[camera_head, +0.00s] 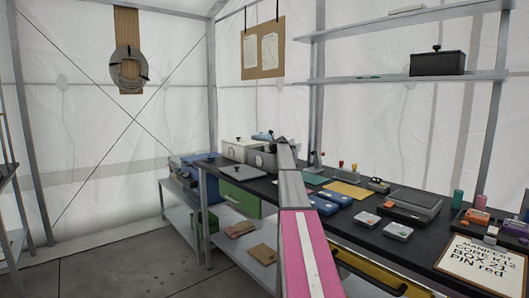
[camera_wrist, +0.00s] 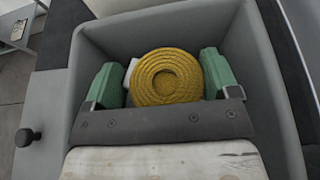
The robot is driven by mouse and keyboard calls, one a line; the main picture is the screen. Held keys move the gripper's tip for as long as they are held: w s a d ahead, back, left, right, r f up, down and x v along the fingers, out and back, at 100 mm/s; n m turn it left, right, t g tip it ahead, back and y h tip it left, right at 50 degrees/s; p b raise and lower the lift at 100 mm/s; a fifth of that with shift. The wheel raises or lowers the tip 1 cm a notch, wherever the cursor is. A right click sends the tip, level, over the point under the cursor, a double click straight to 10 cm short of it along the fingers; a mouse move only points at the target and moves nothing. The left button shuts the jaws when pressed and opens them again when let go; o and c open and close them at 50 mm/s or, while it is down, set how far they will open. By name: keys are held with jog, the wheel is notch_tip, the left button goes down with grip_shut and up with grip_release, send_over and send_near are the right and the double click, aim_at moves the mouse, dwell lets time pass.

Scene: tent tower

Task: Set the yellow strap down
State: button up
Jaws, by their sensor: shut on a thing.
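The yellow strap (camera_wrist: 167,62) is a round coil, seen from above in the wrist view. My gripper (camera_wrist: 160,80) has its green finger pads on either side of the coil and is shut on it. The strap and fingertips are within the outline of an open grey bin (camera_wrist: 95,40). I cannot tell whether the coil touches the bin floor. In the head view the grey bin (camera_head: 262,160) stands at the far end of the dark workbench, and my arm reaches to it. The strap is hidden there.
A grey lid with a black knob (camera_wrist: 27,137) lies beside the bin. A white box (camera_head: 236,149) stands beside the bin. Blue cases (camera_head: 324,204), grey devices (camera_head: 397,231) and a manifest sign (camera_head: 484,262) occupy the bench (camera_head: 350,226). A shelf (camera_head: 400,80) hangs above.

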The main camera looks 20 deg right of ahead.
jog(key=shift+f, duration=0.35)
jog(key=o, duration=0.8)
jog(key=shift+r, duration=0.5)
jog(key=v, duration=1.2)
jog(key=shift+r, duration=0.15)
